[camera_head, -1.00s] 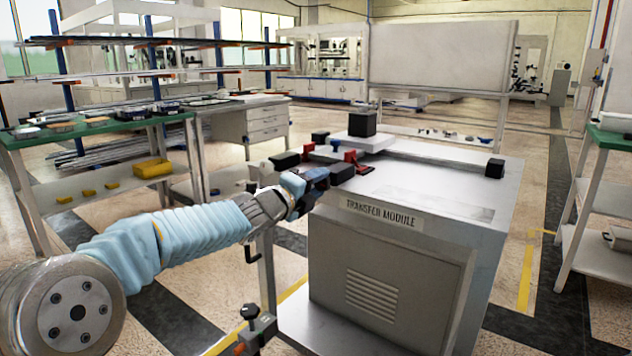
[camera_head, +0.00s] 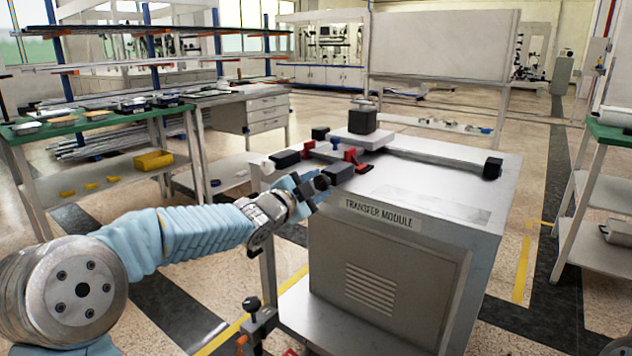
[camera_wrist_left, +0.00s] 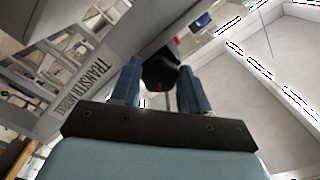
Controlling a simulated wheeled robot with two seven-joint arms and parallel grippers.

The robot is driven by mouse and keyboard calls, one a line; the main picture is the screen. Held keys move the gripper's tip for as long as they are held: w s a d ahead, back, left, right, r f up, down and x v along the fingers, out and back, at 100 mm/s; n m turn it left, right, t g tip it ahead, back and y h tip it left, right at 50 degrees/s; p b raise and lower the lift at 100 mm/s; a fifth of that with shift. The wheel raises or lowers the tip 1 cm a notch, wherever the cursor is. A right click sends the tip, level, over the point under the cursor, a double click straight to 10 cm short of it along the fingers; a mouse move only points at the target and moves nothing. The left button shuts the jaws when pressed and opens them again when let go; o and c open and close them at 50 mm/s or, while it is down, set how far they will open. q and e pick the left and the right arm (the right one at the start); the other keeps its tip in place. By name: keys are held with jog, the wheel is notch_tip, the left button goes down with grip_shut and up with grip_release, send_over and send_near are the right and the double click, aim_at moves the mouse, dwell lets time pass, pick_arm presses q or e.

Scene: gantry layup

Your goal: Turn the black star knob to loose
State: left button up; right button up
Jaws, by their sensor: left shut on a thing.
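The black star knob (camera_wrist_left: 160,72) is between the two blue fingers of my left gripper (camera_wrist_left: 163,86) in the left wrist view, and the gripper is shut on it. My right gripper is not in view.
On the module top are red clamps (camera_head: 352,156), a white plate (camera_head: 360,138) with a black block (camera_head: 362,119), and a rail ending in a black block (camera_head: 492,168). A post with a black knob (camera_head: 252,304) stands at the front left. A green-topped bench (camera_head: 92,122) is at left.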

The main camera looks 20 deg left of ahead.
pick_arm(q)
jog(key=n+p, duration=0.1)
jog(key=n, duration=0.3)
jog(key=shift+p, duration=0.3)
jog(key=shift+f+n+p, duration=0.15)
jog(key=shift+n+p, duration=0.35)
jog(key=shift+n, duration=1.4)
jog(key=shift+d, duration=0.1)
jog(key=o, duration=1.1)
jog(key=shift+c, duration=0.2)
jog(key=shift+s, duration=0.1)
jog(key=v, duration=1.3)
jog(key=shift+s+b, duration=0.3)
jog(key=shift+s, duration=0.05)
